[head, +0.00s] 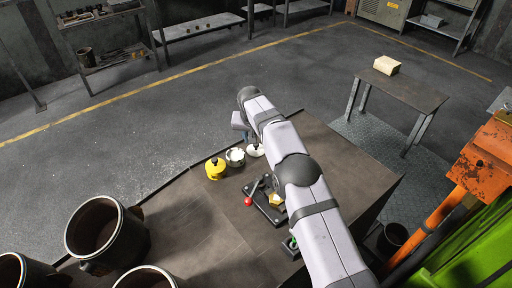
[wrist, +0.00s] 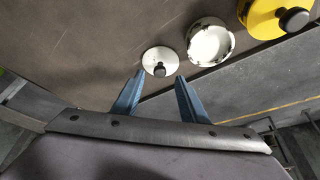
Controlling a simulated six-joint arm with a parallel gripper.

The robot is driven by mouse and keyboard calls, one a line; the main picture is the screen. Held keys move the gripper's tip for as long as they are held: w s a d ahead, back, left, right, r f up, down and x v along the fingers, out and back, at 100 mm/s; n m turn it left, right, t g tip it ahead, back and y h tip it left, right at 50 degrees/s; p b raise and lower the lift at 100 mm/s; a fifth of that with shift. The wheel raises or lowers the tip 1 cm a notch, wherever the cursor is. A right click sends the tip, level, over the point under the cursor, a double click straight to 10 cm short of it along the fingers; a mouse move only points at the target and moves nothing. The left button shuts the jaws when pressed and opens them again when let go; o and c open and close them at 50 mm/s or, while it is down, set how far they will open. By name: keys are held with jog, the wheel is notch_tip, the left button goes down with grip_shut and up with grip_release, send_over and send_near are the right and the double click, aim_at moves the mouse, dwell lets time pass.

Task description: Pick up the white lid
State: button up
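The white lid (wrist: 150,56) is a round disc with a black knob. In the wrist view it lies on the dark table just beyond my fingertips. In the head view my gripper is mostly hidden behind my arm.
A white open pot (wrist: 209,43) stands beside the lid, with a yellow lidded pot (head: 215,168) beyond it. A black tray (head: 266,205) and a red ball (head: 248,201) are nearby. The table edge is close to the lid. Large dark pots (head: 118,236) stand at lower left.

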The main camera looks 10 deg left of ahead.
aim_at(256, 145)
jog(key=shift+p+x, duration=0.65)
jog(key=shift+x, duration=1.1)
jog(key=shift+c, duration=0.3)
grip_shut()
